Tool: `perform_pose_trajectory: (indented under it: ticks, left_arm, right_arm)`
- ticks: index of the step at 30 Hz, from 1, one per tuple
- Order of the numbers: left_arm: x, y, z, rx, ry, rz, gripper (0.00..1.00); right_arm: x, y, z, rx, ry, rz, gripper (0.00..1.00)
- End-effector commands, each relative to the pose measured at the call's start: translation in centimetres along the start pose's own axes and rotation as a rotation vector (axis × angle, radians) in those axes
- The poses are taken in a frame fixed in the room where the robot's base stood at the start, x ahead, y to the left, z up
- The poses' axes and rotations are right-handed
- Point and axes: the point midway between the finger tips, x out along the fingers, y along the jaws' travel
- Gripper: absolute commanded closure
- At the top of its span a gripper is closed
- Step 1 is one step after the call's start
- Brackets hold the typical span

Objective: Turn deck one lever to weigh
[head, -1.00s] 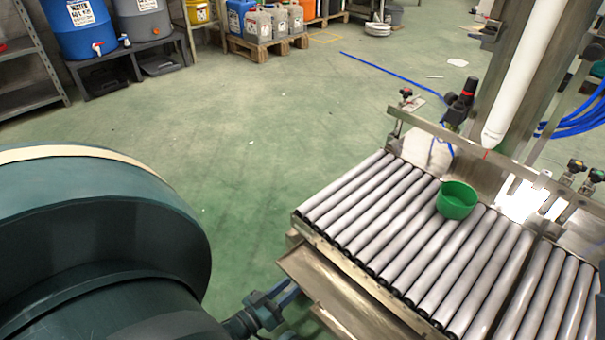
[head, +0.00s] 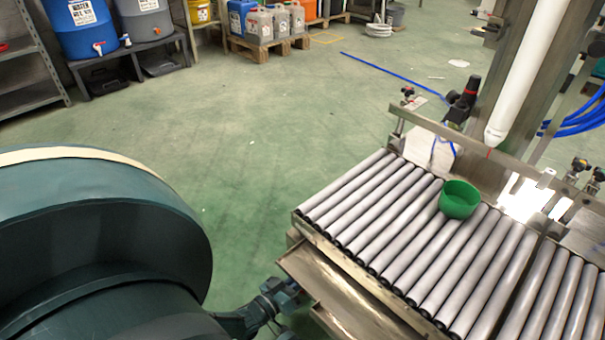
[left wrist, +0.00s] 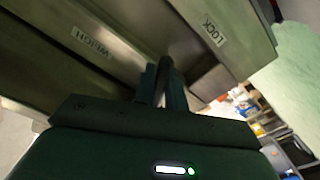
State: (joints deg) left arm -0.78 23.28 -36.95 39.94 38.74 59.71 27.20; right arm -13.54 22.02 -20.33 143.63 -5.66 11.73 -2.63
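In the left wrist view a metal panel carries two upside-down labels, WEIGH (left wrist: 91,43) at left and LOCK (left wrist: 214,31) at right. A dark lever (left wrist: 165,70) shows between them, a little nearer the WEIGH label. My left gripper (left wrist: 163,92) has its teal fingers close on either side of the lever and looks shut on it. The lever's pivot is hidden. In the head view my left gripper (head: 284,298) is low at the front edge of the roller deck (head: 345,215), and the lever cannot be made out there. My right gripper is not in view.
A green bowl (head: 460,200) sits on the rollers. A white tube (head: 525,70) hangs above the deck's far side, near a metal post. The green floor (head: 230,150) left of the deck is clear. Drums and jugs (head: 258,25) stand at the back.

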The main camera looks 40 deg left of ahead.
Motion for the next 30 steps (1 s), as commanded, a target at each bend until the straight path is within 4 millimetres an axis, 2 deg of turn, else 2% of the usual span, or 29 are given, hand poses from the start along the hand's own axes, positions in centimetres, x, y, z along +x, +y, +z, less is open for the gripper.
perform_pose_trajectory:
  ticks: [4, 17, 23, 30]
  left_arm:
    - [0.0, 0.0, 0.0, 0.000, 0.000, -0.001, 1.00]
    - [0.0, 0.1, 0.0, -0.043, 0.000, -0.001, 1.00]
    - [-0.1, 0.5, 0.0, -0.156, 0.001, -0.001, 1.00]
    - [0.0, 1.1, -0.2, -0.367, 0.002, 0.000, 1.00]
  right_arm:
    - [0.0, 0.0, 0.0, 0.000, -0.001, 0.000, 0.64]
    - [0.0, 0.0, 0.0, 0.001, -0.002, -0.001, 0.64]
    - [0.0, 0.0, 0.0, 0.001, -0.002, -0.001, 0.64]
    - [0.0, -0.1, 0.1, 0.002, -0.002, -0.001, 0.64]
